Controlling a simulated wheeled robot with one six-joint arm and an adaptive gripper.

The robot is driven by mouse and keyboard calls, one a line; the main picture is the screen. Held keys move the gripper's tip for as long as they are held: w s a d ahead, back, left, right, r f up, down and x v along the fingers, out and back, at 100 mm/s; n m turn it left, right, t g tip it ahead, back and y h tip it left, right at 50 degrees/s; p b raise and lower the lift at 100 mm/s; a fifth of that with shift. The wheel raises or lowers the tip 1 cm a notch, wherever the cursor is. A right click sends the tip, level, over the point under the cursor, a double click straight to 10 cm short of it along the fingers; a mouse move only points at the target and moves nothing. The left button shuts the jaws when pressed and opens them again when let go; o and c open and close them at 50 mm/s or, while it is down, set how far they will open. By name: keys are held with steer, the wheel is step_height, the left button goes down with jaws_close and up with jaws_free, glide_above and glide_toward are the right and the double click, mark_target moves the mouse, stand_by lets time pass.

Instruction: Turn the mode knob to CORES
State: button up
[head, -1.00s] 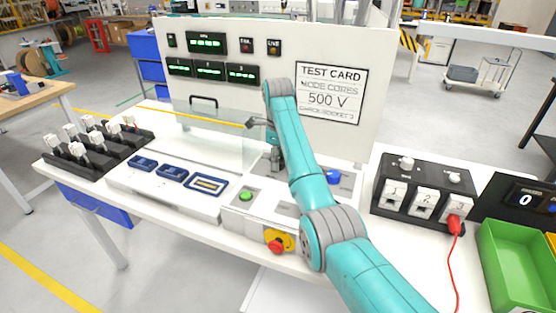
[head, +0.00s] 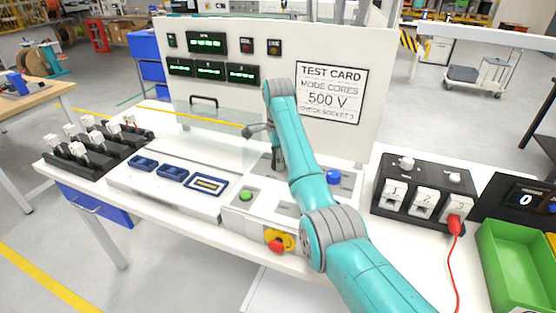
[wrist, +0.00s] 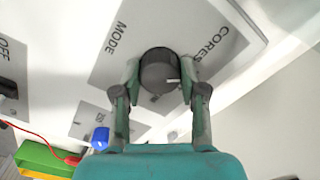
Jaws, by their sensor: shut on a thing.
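The mode knob (wrist: 158,72) is a dark round knob on a grey plate in the wrist view. A short white mark shows on its right side, pointing roughly right toward one finger, below the direction of the CORES label (wrist: 210,44). The MODE label (wrist: 118,38) is at the upper left. My gripper (wrist: 160,78) is shut on the knob, one finger on each side. In the head view my arm hides the knob. The test card (head: 331,93) on the upright panel reads mode CORES, 500 V.
A blue button (head: 334,177) and a green button (head: 245,196) sit near my arm, with a red stop knob (head: 277,245) in front. A clear cover with a handle (head: 203,101) stands at left. A socket box (head: 423,190) with a red plug is at right.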

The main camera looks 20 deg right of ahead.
steer(key=shift+n, duration=2.2)
steer(key=o, duration=1.1)
steer(key=shift+o, duration=0.2)
